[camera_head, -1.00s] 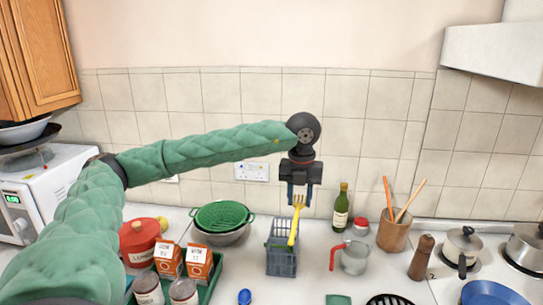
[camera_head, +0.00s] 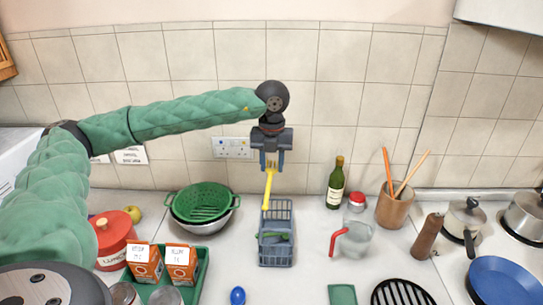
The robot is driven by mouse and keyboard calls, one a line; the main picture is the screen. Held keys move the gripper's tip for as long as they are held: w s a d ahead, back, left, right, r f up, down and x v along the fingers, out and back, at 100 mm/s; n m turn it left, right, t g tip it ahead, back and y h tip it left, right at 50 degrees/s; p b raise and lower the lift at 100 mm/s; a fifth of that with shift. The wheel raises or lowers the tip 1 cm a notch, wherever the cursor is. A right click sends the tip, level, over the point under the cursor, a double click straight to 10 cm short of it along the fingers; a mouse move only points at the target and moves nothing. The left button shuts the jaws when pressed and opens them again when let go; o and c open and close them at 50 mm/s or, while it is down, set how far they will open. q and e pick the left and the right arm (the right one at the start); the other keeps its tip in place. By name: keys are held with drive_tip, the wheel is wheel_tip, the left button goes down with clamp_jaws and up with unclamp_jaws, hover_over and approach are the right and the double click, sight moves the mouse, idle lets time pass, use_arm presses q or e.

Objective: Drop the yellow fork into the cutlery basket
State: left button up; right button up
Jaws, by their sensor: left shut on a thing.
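The yellow fork (camera_head: 269,185) hangs from my left gripper (camera_head: 272,164), tines up between the fingers and handle pointing down. The gripper is shut on its tine end. The grey cutlery basket (camera_head: 276,252) stands on the counter below. The handle's lower end shows at the basket's back rim; I cannot tell whether it is above, behind or just inside the rim. A green item (camera_head: 274,237) lies in the basket. My right gripper is not in view.
A green colander (camera_head: 204,201) in a metal bowl stands left of the basket, with a green tray (camera_head: 202,270) of cartons nearer. A measuring jug (camera_head: 356,240) and a wine bottle (camera_head: 336,184) stand to the right.

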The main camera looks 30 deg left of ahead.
use_arm(q)
drive_tip(key=shift+s+d+f, duration=0.1)
drive_tip(key=shift+d+f, duration=0.05)
drive_tip(key=shift+f, duration=0.7)
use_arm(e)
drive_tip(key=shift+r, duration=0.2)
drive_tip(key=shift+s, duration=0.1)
use_arm(q)
drive_tip(key=o, duration=1)
drive_tip(key=shift+o, duration=0.2)
drive_tip(key=shift+r+b, duration=0.3)
drive_tip(key=shift+b, duration=0.05)
wheel_tip(320, 180, up, 6)
drive_tip(key=shift+r+b, duration=0.1)
drive_tip(key=shift+b, duration=1.15)
drive_tip(key=shift+r, duration=0.5)
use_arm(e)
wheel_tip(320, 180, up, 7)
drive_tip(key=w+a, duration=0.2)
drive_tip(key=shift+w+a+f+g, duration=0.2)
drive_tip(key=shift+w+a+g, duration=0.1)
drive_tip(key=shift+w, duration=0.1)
